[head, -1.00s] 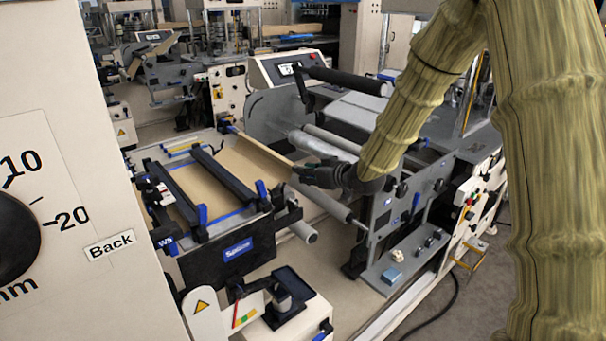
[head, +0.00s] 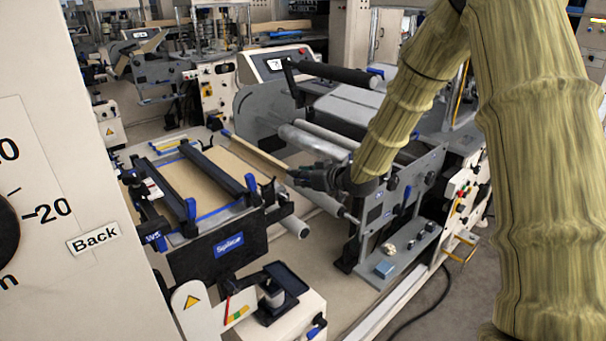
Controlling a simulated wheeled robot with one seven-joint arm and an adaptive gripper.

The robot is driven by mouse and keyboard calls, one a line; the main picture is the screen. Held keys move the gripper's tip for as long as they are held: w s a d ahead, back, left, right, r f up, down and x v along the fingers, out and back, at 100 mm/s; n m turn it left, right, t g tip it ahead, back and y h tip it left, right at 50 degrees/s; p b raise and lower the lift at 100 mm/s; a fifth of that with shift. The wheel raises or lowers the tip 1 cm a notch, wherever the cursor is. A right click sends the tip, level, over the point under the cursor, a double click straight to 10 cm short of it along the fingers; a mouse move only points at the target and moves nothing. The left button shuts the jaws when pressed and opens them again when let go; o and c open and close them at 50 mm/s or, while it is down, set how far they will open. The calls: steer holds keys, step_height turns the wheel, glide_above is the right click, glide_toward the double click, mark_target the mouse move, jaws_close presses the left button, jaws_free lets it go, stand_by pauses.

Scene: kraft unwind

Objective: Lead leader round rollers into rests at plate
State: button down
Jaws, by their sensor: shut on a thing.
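The kraft leader's pale bar (head: 257,152) runs diagonally beyond the splice table. My gripper (head: 298,177) is shut on its near right end. Brown kraft (head: 185,180) lies flat under the table's dark clamp bars, but its join to the held bar is not clear. The splice plate unit (head: 215,262) is black with a blue label and carries two dark clamp bars (head: 220,172) with blue ends. Grey rollers (head: 312,143) lie behind my gripper, and a lower roller (head: 294,226) shows below it. My wrist hides part of the roller frame, and I cannot make out the rests.
A grey side plate (head: 392,205) with knobs stands right of my gripper. A black roller (head: 335,73) sits high behind. A cream panel marked "Back" (head: 60,200) fills the left edge.

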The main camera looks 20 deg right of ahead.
step_height(320, 180, down, 19)
steer(key=b, duration=1)
steer(key=shift+r, duration=0.2)
stand_by(0.4)
step_height(320, 180, down, 14)
steer(key=b, duration=0.8)
steer(key=shift+f, duration=0.25)
stand_by(0.5)
steer(key=shift+w+d+f+b, duration=0.3)
steer(key=shift+d+f, duration=0.5)
steer(key=shift+d, duration=0.15)
